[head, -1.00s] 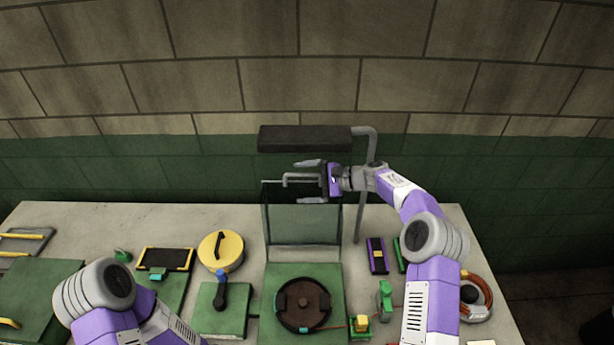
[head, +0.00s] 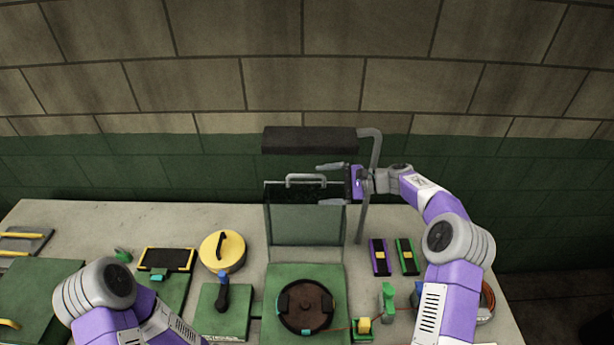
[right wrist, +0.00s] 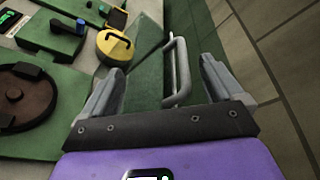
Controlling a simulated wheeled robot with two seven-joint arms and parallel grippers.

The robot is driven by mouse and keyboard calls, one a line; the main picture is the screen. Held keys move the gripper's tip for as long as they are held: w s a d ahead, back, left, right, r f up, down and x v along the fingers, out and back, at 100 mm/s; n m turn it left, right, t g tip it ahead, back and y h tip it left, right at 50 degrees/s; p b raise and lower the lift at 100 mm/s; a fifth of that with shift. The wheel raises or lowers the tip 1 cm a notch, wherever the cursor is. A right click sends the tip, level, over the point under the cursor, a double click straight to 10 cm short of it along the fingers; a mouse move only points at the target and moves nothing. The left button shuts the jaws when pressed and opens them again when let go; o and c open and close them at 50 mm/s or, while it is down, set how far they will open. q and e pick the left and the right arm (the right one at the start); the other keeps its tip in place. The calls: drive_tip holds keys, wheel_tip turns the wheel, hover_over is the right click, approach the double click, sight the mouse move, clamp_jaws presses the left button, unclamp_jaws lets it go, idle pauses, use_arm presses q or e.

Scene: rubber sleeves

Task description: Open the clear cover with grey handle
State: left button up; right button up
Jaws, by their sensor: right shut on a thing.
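The clear cover (head: 281,222) stands upright behind the green base (head: 272,299) with the round brown part (head: 306,306). Its grey handle (head: 306,179) is at the top edge; it also shows in the right wrist view (right wrist: 177,70). My right gripper (head: 331,184) is just right of the handle. Its fingers, also in the right wrist view (right wrist: 163,65), are spread wide, with visible gaps beside the handle and no visible contact. My left arm is at the lower left; its gripper is out of view.
A dark bar (head: 309,140) on a bent grey post (head: 364,215) stands behind and right of the cover, close to my right gripper. A yellow round lid (head: 222,253), a blue-handled lever (head: 222,291) and two small cases (head: 379,257) stand on the table.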

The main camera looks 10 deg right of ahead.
drive_tip(key=shift+d+r, duration=0.8)
drive_tip(key=shift+d, duration=0.15)
drive_tip(key=shift+c, duration=0.2)
drive_tip(key=shift+s+d, duration=0.15)
drive_tip(key=shift+d, duration=0.05)
drive_tip(key=c, duration=0.5)
drive_tip(key=shift+s+d, duration=0.1)
drive_tip(key=shift+d, duration=0.15)
drive_tip(key=shift+a+f, duration=0.15)
drive_tip(key=shift+a, duration=0.3)
drive_tip(key=shift+s+d, duration=0.15)
drive_tip(key=shift+d, duration=0.5)
drive_tip(key=b+v, duration=0.1)
drive_tip(key=v, duration=0.5)
drive_tip(key=shift+r, duration=0.25)
drive_tip(key=shift+s+f, duration=0.1)
drive_tip(key=shift+s, duration=0.1)
